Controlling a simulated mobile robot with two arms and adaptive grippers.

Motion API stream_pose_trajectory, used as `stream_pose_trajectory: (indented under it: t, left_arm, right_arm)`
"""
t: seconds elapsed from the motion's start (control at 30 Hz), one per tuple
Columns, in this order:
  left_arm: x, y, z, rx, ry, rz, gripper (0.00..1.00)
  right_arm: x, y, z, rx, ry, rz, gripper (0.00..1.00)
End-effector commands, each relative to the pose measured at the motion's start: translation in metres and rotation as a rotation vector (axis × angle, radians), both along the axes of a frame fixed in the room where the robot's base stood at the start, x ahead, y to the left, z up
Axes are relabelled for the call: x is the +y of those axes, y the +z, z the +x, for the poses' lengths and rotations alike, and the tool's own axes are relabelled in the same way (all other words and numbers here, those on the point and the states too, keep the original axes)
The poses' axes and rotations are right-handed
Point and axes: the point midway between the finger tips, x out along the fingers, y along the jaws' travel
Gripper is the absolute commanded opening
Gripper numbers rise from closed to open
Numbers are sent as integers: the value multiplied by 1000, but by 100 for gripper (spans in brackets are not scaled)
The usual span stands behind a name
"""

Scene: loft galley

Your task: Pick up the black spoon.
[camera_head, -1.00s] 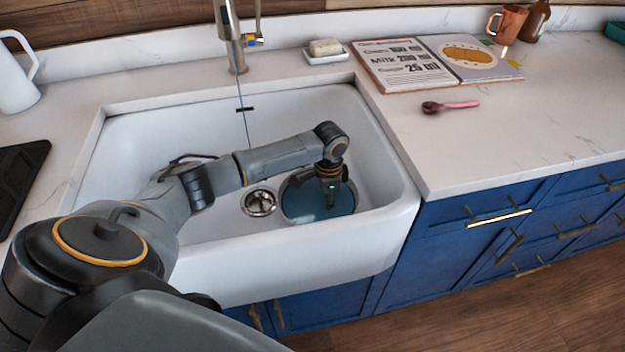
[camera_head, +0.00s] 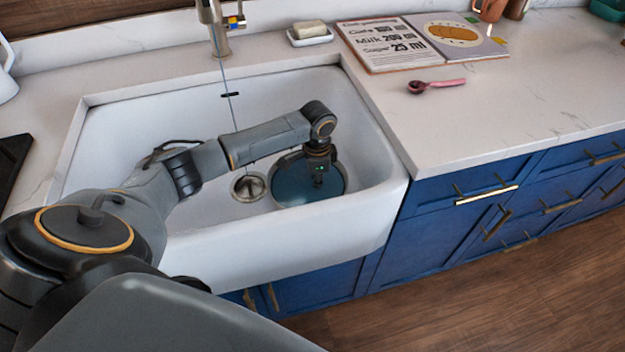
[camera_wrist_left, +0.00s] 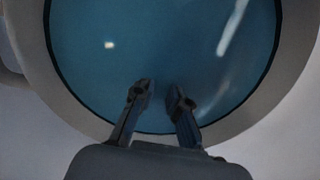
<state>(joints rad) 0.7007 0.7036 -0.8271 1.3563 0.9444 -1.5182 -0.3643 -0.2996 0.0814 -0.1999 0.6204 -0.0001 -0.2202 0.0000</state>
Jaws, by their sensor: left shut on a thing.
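I make out no black spoon in either view. My left gripper (camera_head: 318,180) points down over a round teal dish (camera_head: 290,187) with a grey rim, inside the white sink. In the left wrist view my left gripper (camera_wrist_left: 160,90) has its fingertips close together over the teal dish (camera_wrist_left: 110,75), near its rim. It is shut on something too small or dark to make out. A pink-handled spoon (camera_head: 437,85) with a dark red bowl lies on the right counter, well away from the gripper. My right gripper is not in view.
The sink (camera_head: 235,247) has high walls around the dish, with a drain (camera_head: 249,187) to its left. A faucet (camera_head: 217,30) stands behind. A soap dish (camera_head: 310,40) and an open recipe book (camera_head: 400,60) lie on the counter. The right counter's front is clear.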

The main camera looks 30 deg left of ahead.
Motion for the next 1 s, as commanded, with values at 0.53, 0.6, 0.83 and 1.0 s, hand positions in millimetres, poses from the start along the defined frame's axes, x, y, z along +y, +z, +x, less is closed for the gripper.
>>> stream_pose_trajectory:
  t: [0.53,0.6,0.83,1.0]
  left_arm:
    - [0,90,1,-2,1,-1,0]
    - [0,95,0,-1,1,0,0]
    - [0,112,0,-1,1,-1,0]
    - [0,120,0,-1,1,-1,0]
  right_arm:
    - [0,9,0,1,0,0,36]
    - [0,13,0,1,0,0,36]
    - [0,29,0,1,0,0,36]
    - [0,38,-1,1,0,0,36]
